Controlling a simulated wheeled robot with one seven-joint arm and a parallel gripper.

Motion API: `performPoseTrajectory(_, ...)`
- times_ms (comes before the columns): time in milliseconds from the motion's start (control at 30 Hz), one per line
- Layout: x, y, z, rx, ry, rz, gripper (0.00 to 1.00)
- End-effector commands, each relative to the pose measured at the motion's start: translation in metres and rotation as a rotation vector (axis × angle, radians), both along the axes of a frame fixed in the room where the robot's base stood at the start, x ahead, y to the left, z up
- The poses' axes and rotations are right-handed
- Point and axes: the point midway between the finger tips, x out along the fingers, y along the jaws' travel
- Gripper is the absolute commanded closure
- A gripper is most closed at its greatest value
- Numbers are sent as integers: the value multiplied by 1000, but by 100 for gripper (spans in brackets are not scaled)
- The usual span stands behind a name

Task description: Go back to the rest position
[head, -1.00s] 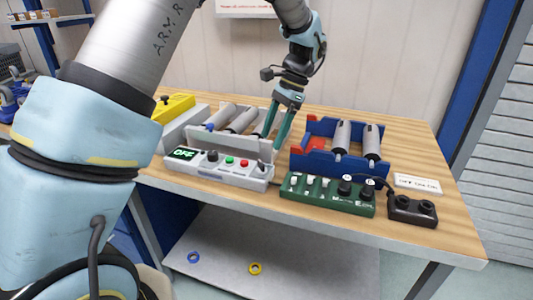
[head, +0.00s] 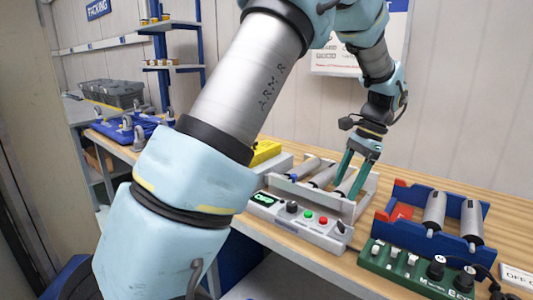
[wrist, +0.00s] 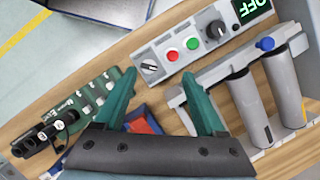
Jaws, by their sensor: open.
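My gripper (head: 358,172) hangs from my arm over the right end of the grey rack (head: 366,200) on the wooden workbench. In the wrist view the two green fingers of my gripper (wrist: 160,98) are spread apart with nothing between them. Grey cylinders (wrist: 245,107) lie side by side in the grey rack, next to the fingers. In the head view my arm covers part of the bench's left side. Whether a fingertip touches the rack or a cylinder, I cannot tell.
A grey control box (head: 300,216) with a display stands in front of the rack. A blue holder (head: 395,212) with two grey cylinders and a green switch box (head: 405,262) stand to the right. A yellow box (head: 264,152) and blue tray (head: 128,130) are to the left.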

Motion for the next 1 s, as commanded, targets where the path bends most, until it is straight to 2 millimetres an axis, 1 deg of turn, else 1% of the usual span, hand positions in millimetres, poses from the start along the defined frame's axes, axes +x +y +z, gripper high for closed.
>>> performPoseTrajectory(33, 9, 30, 0, -27, -15, 88, 28)
performPoseTrajectory(67, 12, 48, -1, -49, -26, 147, 28)
performPoseTrajectory(100, 16, 73, -4, -79, -45, 232, 28)
performPoseTrajectory(133, 17, 92, -6, -103, -61, 298, 28)
performPoseTrajectory(167, 17, 111, -8, -127, -77, 367, 28)
performPoseTrajectory(200, 16, 135, -10, -157, -101, 458, 28)
performPoseTrajectory(267, 10, 171, -14, -199, -137, 595, 28)
performPoseTrajectory(300, 5, 193, -17, -224, -163, 687, 28)
performPoseTrajectory(400, -14, 242, -25, -279, -229, 899, 28)
performPoseTrajectory(500, -34, 277, -31, -319, -288, 1070, 28)
performPoseTrajectory(600, -50, 298, -36, -343, -330, 1184, 28)
performPoseTrajectory(700, -58, 308, -38, -356, -354, 1244, 28)
performPoseTrajectory(1000, -61, 310, -39, -359, -360, 1259, 28)
